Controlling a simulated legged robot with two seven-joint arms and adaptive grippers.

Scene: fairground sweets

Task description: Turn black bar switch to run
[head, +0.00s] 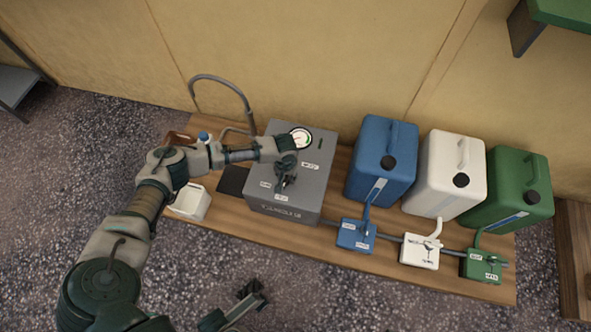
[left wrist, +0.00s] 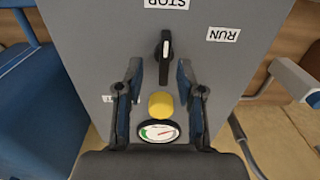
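The black bar switch (left wrist: 165,47) is on the grey machine's panel in the left wrist view. Its bar lies in line with the STOP label (left wrist: 167,4), and the RUN label (left wrist: 223,34) is off to the right; both read upside down. My left gripper (left wrist: 160,72) is open, one finger on each side, its tips just short of the switch and apart from it. In the head view my left gripper (head: 286,179) is over the grey machine (head: 318,190) and hides the switch. My right gripper (head: 245,302) is at the bottom, away from the machine, its opening unclear.
Blue (head: 375,165), white (head: 437,185) and green (head: 505,195) canisters stand right of the machine, with small valve boxes in front. A white container (head: 190,203) stands left.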

